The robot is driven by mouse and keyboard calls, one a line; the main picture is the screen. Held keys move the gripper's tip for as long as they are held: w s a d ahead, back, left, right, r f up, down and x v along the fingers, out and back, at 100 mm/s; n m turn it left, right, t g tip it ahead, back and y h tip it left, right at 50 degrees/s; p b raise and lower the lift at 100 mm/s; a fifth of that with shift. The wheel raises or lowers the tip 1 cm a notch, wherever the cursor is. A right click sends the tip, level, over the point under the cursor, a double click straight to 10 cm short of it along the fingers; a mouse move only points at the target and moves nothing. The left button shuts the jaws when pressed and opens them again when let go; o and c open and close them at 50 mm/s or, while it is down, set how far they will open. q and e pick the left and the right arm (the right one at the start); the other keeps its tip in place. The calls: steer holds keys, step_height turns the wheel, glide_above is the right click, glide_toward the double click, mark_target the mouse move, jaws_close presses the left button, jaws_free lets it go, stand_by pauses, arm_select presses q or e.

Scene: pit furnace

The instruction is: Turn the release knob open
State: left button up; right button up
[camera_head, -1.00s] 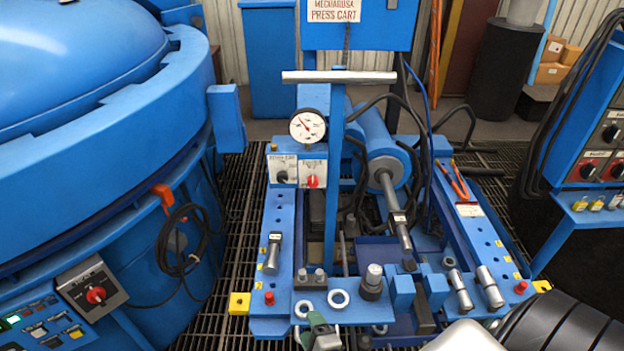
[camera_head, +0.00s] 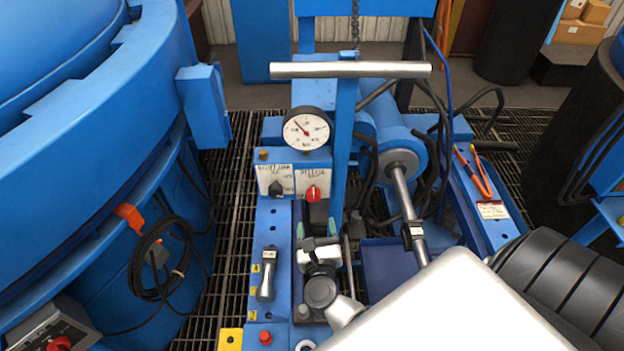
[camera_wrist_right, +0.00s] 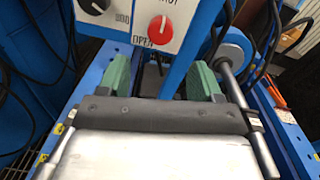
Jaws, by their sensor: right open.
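Two knobs sit on white plates on the blue press cart: a black one (camera_head: 277,189) and a red one (camera_head: 313,194). The lettering is too blurred in the head view to tell which is the release knob. In the wrist view the red knob (camera_wrist_right: 160,30) has what looks like "OPEN" under it, and the black knob (camera_wrist_right: 97,5) is at the top edge. My right gripper (camera_head: 317,232) is open and empty, its green-padded fingers just below and in front of the red knob, apart from it. The wrist view shows both fingers (camera_wrist_right: 158,80). My left gripper is not in view.
A round gauge (camera_head: 306,128) stands above the knobs. A post with a silver crossbar (camera_head: 350,70) rises just right of them. A cylinder with a rod (camera_head: 405,200) and black hoses lie further right. A large blue furnace (camera_head: 80,150) fills the left.

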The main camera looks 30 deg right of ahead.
mark_target(314, 198)
steer(key=x, duration=0.3)
steer(key=p+x, duration=0.1)
steer(key=shift+w+d+r, duration=0.25)
steer(key=shift+w+r, duration=0.1)
steer(key=shift+r, duration=0.05)
steer(key=x, duration=0.4)
steer(key=shift+f, duration=0.25)
steer(key=shift+w+d, duration=0.3)
steer(key=shift+w, duration=0.2)
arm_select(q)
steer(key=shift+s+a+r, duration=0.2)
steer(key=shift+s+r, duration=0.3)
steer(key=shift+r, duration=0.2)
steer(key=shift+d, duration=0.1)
arm_select(e)
steer(key=shift+c, duration=0.6)
steer(key=c, duration=0.8)
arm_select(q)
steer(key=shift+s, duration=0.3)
